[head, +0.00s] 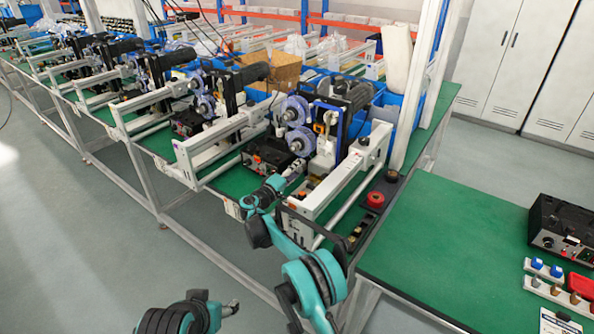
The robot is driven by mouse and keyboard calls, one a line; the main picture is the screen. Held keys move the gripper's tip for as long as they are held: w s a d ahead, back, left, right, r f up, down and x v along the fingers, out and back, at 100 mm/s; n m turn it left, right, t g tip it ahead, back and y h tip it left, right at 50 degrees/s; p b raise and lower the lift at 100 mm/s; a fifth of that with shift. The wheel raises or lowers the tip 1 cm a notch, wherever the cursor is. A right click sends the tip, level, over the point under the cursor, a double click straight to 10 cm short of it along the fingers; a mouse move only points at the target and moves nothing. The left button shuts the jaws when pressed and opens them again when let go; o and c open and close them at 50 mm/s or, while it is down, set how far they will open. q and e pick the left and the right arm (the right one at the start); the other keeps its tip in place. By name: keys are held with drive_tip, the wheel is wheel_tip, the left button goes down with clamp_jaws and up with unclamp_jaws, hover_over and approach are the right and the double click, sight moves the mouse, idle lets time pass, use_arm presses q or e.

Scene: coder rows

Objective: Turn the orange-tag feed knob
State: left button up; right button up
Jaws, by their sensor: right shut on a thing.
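My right gripper (294,171) reaches from the teal arm to the front right of a small black control box (268,153) on the nearest coder row. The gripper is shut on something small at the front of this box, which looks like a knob. The gripper hides the knob, and I cannot make out an orange tag. My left gripper (231,308) is low at the bottom of the view, over the floor and away from the machines. Its fingers are too small to tell whether they are open.
White rails (345,180) and blue reels (297,112) stand close around my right gripper. A red button (375,199) sits on the bench to its right. The right green table (450,240) is mostly clear, with another black box (562,228) at its right. Grey floor lies at left.

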drive_tip(key=shift+m, duration=0.3)
drive_tip(key=o, duration=1.1)
drive_tip(key=shift+o, duration=0.2)
drive_tip(key=shift+s, duration=0.1)
drive_tip(key=v, duration=1.2)
